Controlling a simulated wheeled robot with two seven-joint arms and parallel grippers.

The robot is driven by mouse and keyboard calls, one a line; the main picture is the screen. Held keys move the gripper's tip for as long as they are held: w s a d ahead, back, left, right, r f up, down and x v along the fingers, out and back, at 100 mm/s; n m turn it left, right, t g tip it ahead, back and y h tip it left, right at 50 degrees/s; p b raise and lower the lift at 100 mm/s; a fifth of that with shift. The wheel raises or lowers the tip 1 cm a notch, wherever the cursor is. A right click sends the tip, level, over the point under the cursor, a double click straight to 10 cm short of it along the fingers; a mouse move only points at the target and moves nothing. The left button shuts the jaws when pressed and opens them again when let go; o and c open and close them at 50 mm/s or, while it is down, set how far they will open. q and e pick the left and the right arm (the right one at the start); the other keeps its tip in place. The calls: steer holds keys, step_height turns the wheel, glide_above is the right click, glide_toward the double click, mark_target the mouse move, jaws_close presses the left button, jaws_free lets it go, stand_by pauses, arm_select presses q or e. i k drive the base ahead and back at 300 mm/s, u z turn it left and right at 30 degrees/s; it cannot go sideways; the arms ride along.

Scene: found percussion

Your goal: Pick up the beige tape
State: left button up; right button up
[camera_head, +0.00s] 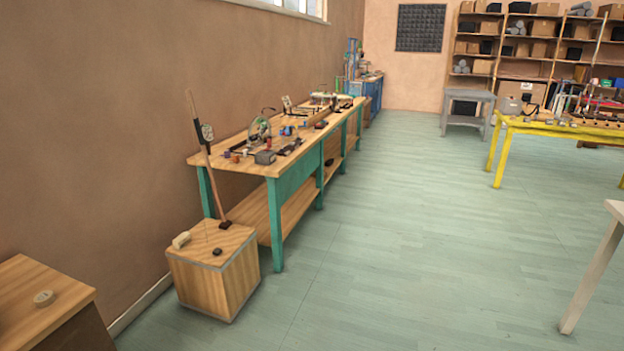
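Neither of my grippers is in view.
A long workbench with green legs (277,222) stands along the left wall, cluttered with tools and parts. A stick (209,167) leans upright on the wooden box. A yellow table (503,155) stands at the right. The middle floor is clear.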

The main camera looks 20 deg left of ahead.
mark_target(44, 299)
steer(key=u, duration=0.3)
steer(key=i, duration=1.95)
steer(key=u, duration=1.8)
steer(key=i, duration=1.05)
steer(key=u, duration=1)
